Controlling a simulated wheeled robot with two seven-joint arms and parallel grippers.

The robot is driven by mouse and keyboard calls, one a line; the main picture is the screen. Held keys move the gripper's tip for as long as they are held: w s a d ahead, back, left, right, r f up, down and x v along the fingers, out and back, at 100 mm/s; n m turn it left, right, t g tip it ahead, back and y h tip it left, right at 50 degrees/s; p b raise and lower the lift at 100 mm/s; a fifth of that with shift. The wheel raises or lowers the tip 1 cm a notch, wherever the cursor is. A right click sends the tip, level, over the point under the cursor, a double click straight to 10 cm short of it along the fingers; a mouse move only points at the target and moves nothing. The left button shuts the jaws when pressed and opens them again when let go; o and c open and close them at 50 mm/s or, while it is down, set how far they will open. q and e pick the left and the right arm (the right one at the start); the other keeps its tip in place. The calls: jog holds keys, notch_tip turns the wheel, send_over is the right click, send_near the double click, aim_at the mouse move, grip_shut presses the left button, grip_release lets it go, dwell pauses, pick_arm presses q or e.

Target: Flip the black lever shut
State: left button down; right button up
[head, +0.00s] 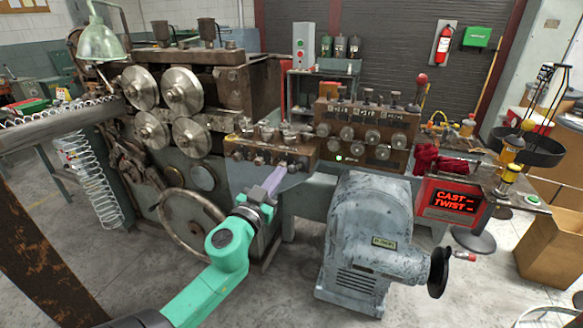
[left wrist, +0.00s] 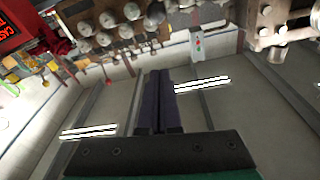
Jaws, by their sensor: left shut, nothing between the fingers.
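My left gripper (head: 278,176) is shut and empty. Its purple fingers point up at the front of the small brown roller block (head: 262,152) in the middle of the machine. In the left wrist view the two shut fingers (left wrist: 155,80) lie side by side with nothing between them. A second brown roller block (head: 368,135) with several rollers stands to the right of the fingertips. I cannot clearly make out a black lever in either view, so its position cannot be told. My right gripper is in neither view.
Large steel rollers (head: 182,92) and a spoked handwheel (head: 190,222) are left of my arm. A grey gear housing (head: 368,240) with a black handwheel (head: 439,270) stands at right. Bare floor lies in front.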

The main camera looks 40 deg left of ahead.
pick_arm(q)
jog(key=r+p, duration=0.2)
jog(key=p, duration=0.1)
send_over(291, 166)
jog(key=d, duration=0.1)
jog(key=f+b, duration=0.1)
jog(key=f, duration=0.1)
jog(key=s+f+b, duration=0.1)
jog(key=f+b, duration=0.1)
jog(key=shift+s+f, duration=0.2)
jog(key=shift+f, duration=0.05)
jog(key=shift+w, duration=0.1)
